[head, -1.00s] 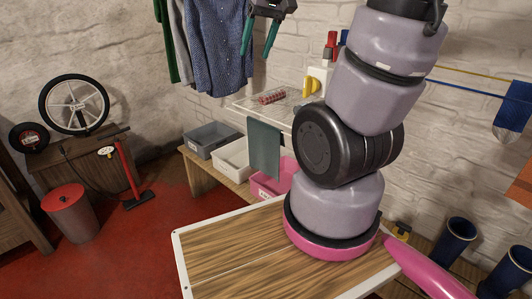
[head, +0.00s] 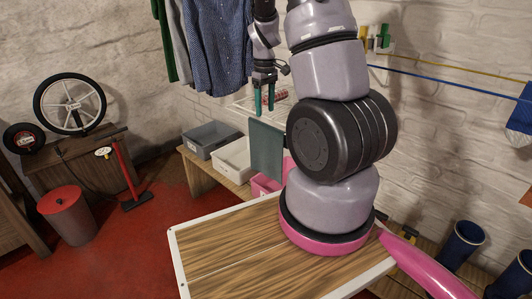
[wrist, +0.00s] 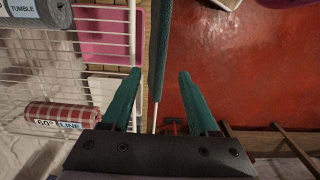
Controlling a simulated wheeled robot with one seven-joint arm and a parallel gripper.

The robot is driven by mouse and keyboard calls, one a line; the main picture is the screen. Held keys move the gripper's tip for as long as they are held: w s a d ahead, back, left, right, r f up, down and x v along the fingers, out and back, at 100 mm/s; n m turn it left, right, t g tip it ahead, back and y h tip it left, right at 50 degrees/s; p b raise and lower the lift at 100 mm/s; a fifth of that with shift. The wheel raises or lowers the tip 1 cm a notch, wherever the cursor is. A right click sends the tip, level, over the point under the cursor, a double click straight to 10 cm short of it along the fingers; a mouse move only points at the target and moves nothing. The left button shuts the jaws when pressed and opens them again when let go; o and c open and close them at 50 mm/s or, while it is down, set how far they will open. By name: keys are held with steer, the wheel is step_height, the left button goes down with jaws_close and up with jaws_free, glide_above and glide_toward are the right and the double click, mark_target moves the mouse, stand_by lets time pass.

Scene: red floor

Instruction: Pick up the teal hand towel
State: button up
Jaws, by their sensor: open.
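The teal hand towel (head: 266,150) hangs at the front edge of the white wire rack, dark grey-teal in the head view. In the wrist view the towel (wrist: 159,45) shows edge-on as a narrow upright strip, beside a pale rod. My gripper (head: 264,111) is open, its two teal fingers pointing down just above the towel's top edge. In the wrist view my gripper (wrist: 157,74) has the towel's strip between the lines of its two fingers, with gaps on both sides. The fingers hold nothing.
The wire rack (wrist: 75,75) carries a red checked roll (wrist: 62,116) and a grey roll (wrist: 38,14). Below stand a pink bin (wrist: 105,50), a white bin (head: 233,160) and a grey bin (head: 211,139). Shirts (head: 215,45) hang on the wall behind.

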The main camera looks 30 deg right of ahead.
mark_target(266, 124)
steer(key=f, duration=0.5)
steer(key=shift+s+d+f, duration=0.15)
steer(key=shift+s+f, duration=0.1)
steer(key=shift+f, duration=0.15)
jaws_close()
stand_by(1.1)
